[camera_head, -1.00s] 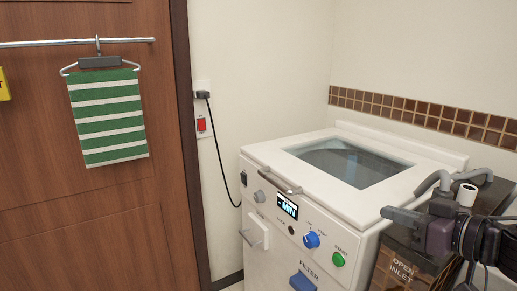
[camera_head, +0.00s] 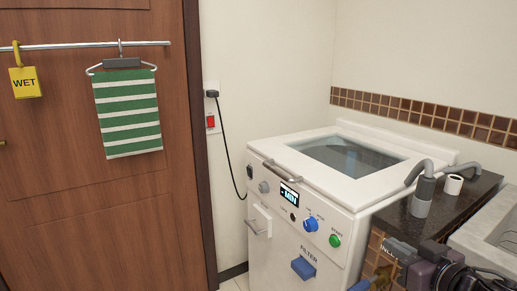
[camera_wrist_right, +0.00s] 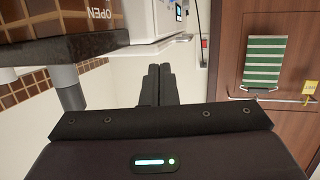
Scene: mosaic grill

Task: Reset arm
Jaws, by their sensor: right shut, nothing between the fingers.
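My right gripper (camera_head: 393,246) is at the bottom right of the head view, in front of the tiled side of the counter. Its fingers point left and hold nothing. My left gripper is not in view.
A white washing machine (camera_head: 335,190) with knobs stands left of a dark counter (camera_head: 462,205) with grey pipes. A striped towel (camera_head: 130,118) and a yellow WET tag (camera_head: 25,82) hang from the door's rail.

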